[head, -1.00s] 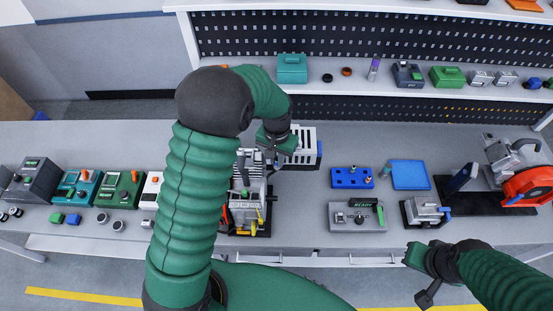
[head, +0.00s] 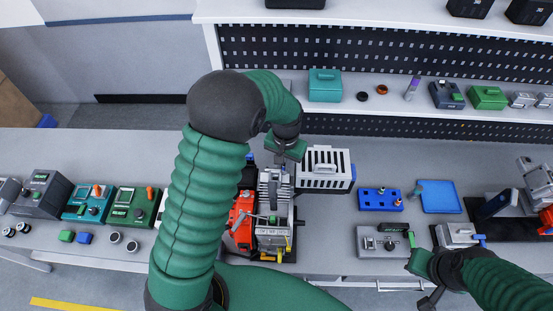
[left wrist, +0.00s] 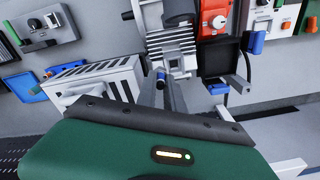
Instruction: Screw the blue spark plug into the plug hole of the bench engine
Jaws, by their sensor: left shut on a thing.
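The bench engine (head: 274,228) stands on the bench in front of me, with a finned grey cylinder and a red part on its left; its fins also show in the left wrist view (left wrist: 168,42). My left gripper (head: 284,172) is just behind the engine, pointing down. In the left wrist view its fingers (left wrist: 168,90) are shut on the blue spark plug (left wrist: 160,75), close to the finned cylinder. The plug hole is not clearly visible, and I cannot tell whether the plug touches the engine. My right gripper (head: 425,272) is near the front edge; its jaws are unclear.
A slotted white box (head: 325,170) stands right of the engine, close to my left gripper. Further right are a blue plug tray (head: 381,206), a blue mat (head: 439,197) and a grey fixture (head: 370,243). Instrument boxes (head: 128,207) stand on the left. A shelf runs behind.

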